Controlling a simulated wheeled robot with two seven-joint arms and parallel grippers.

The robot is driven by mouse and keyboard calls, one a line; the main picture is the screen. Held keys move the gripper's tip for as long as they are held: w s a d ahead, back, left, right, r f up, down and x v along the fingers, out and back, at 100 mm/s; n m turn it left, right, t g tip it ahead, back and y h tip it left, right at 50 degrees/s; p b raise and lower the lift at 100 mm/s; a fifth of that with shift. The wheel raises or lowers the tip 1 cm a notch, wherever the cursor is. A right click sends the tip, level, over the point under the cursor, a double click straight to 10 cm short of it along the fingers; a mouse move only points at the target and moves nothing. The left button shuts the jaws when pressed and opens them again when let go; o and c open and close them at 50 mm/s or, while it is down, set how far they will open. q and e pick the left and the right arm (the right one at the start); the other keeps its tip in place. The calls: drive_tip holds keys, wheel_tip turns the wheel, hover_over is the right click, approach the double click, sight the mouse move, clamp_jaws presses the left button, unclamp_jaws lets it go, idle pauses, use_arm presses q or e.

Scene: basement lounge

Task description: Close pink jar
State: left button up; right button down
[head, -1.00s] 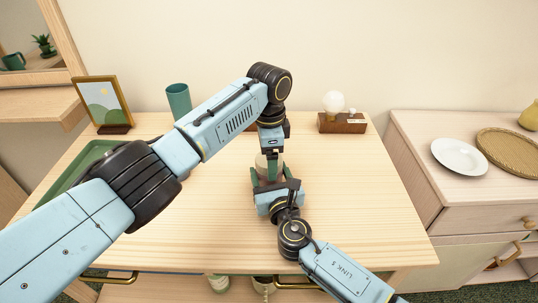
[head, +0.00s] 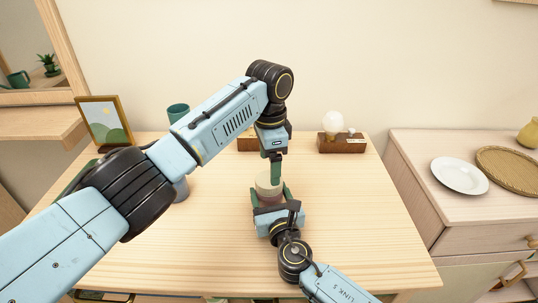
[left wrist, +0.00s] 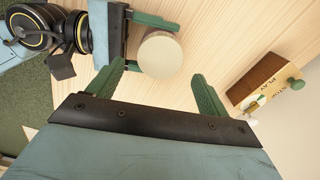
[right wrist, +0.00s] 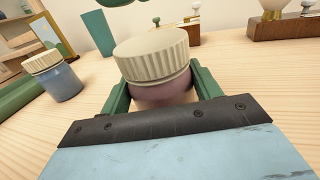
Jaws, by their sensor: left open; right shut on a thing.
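The pink jar (right wrist: 162,93) stands upright on the wooden table, with a cream ribbed lid (right wrist: 152,55) on its top. I cannot tell whether the lid is screwed tight. My right gripper (right wrist: 160,88) is shut on the jar's body, one finger on each side. The lid also shows in the head view (head: 267,183). My left gripper (left wrist: 158,71) is open above the lid, pointing down. In the left wrist view the lid (left wrist: 160,54) lies between and just beyond the fingertips. In the head view one left finger (head: 276,169) partly covers the lid.
A blue jar with a cream lid (right wrist: 62,80) stands to the left. A teal cup (head: 178,113) and picture frame (head: 104,122) stand at the back left. A wooden block with a white bulb (head: 342,143) is at the back right. The table's right side is clear.

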sight(269, 179)
use_arm(q)
drive_tip(key=n, duration=0.1)
drive_tip(key=r+n, duration=0.1)
drive_tip(key=n, duration=0.2)
drive_tip(key=shift+r+n, duration=0.35)
drive_tip(key=shift+n, duration=0.05)
drive_tip(key=n, duration=0.3)
drive_tip(key=r+n, duration=0.1)
drive_tip(key=n, duration=0.1)
drive_tip(key=shift+r+n, duration=0.2)
drive_tip(key=shift+n, duration=0.2)
drive_tip(key=shift+f, duration=4.05)
drive_tip(key=c, duration=1)
